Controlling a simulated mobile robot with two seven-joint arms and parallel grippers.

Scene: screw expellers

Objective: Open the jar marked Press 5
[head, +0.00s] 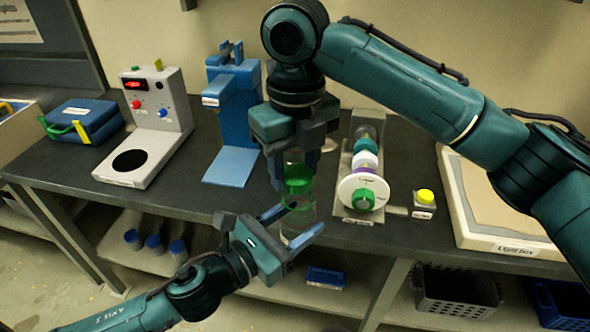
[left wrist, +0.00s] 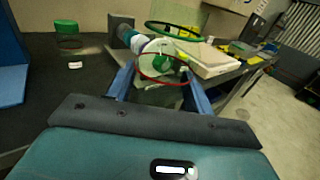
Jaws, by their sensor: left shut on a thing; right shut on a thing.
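A clear jar (head: 299,222) with green at its upper part stands out at the bench's front edge in the head view. My left gripper (head: 296,226) is shut on its lower part from the front. My right gripper (head: 296,168) points down from above and is shut on the jar's top. Whether lid and body are apart, I cannot tell. In the left wrist view, the clear jar between my left fingers (left wrist: 158,88) shows a green ring (left wrist: 173,32) and a red ring (left wrist: 163,70). No marking on it can be read.
A blue press (head: 235,115) stands left of the jar, and a device with a white disc (head: 363,190) right of it. A yellow button box (head: 425,203) and light box (head: 505,243) lie further right. A green-topped clear object (left wrist: 67,35) stands on the bench.

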